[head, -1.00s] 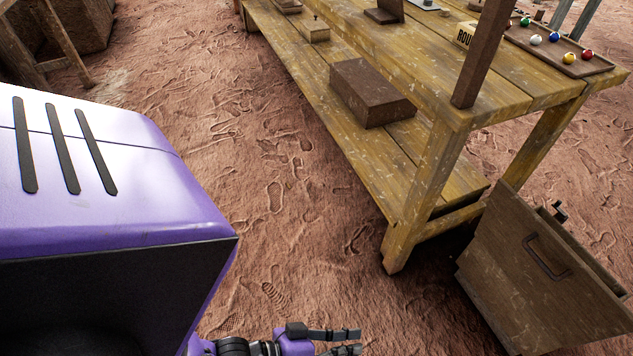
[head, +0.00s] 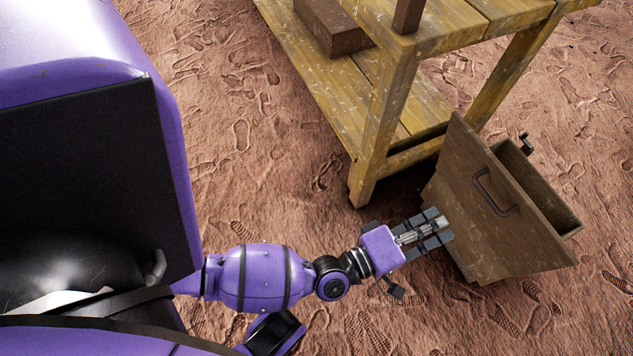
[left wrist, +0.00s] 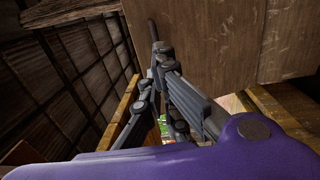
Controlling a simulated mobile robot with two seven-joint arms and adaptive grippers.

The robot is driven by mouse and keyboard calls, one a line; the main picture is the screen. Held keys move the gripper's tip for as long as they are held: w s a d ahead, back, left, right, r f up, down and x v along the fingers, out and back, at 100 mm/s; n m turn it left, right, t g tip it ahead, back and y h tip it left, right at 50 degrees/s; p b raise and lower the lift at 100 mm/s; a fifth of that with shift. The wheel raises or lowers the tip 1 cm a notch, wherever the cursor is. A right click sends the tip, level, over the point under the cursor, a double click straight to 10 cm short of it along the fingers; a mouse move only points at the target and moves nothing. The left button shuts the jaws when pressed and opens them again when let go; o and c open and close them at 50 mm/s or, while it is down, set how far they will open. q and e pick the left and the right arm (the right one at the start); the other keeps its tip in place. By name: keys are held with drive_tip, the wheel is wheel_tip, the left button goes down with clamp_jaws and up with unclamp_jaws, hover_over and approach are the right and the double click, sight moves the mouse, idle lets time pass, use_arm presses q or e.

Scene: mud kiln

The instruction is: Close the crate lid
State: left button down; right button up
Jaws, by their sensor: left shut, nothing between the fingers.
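The brown wooden crate (head: 545,190) stands on the ground at the right in the head view, with its opening partly showing. The lid (head: 500,225), a broad board with a dark handle (head: 487,195), stands raised and tilted on the near side, hiding much of the crate. My left gripper (head: 437,231) is shut and empty, in front of the lid's lower left part in the picture. I cannot tell whether it touches the lid. In the left wrist view the shut fingers (left wrist: 160,58) point towards a brown board (left wrist: 215,40). My right gripper is not in view.
A yellow wooden workbench (head: 385,110) stands just beyond and left of the crate, one leg close to it. A brown box (head: 330,28) lies on its lower shelf. A dark latch (head: 526,143) sits at the crate's far edge. Sandy ground (head: 265,170) left of the bench is clear.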

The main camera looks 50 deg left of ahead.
use_arm(q)
drive_tip(key=x, duration=1)
drive_tip(key=shift+b, duration=0.35)
drive_tip(key=shift+a, duration=0.1)
